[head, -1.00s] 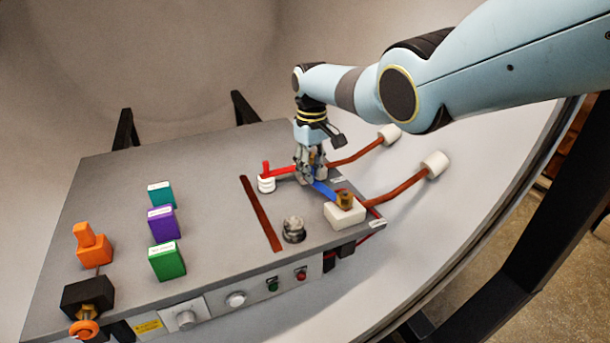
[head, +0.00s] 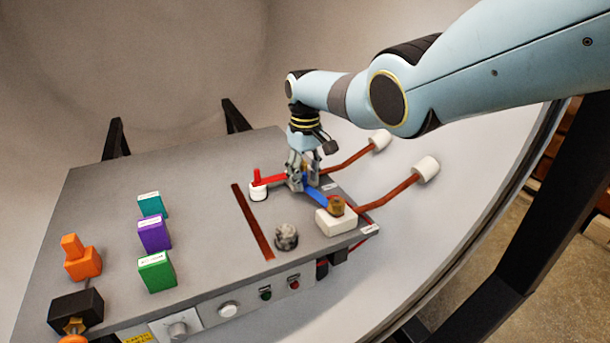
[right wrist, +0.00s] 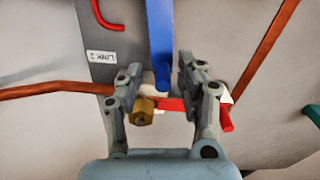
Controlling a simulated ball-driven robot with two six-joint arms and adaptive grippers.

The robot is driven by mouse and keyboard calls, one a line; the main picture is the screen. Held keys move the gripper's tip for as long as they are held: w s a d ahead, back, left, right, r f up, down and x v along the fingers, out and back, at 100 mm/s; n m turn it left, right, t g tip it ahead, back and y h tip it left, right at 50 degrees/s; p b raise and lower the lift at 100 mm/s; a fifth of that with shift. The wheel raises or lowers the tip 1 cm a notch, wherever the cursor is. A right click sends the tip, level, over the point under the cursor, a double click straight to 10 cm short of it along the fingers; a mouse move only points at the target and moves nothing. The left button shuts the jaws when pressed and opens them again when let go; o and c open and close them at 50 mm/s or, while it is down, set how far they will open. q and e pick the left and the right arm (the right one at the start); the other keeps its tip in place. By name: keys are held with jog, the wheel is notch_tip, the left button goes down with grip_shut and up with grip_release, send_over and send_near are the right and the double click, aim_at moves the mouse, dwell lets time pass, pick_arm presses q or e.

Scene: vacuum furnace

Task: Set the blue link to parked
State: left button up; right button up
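The blue link (head: 317,195) is a flat bar on the grey panel, running from under my right gripper towards a white block (head: 334,222) with a brass nut (head: 336,206). My right gripper (head: 301,183) points down over the bar's far end. In the right wrist view the blue link (right wrist: 159,40) comes in between the two spread fingers (right wrist: 158,68), with gaps visible on both sides. The red link (head: 270,181), with an upright red handle, lies just left of the gripper; it also shows in the right wrist view (right wrist: 190,107). My left gripper is not in view.
The grey panel (head: 205,200) also carries teal (head: 151,205), purple (head: 154,234) and green (head: 157,272) blocks, an orange piece (head: 82,260), a dark red strip (head: 252,222) and a grey knob (head: 286,237). Copper rods (head: 390,193) run right to white insulators.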

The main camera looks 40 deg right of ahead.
notch_tip(320, 180, up, 12)
dwell(0.6)
dwell(0.5)
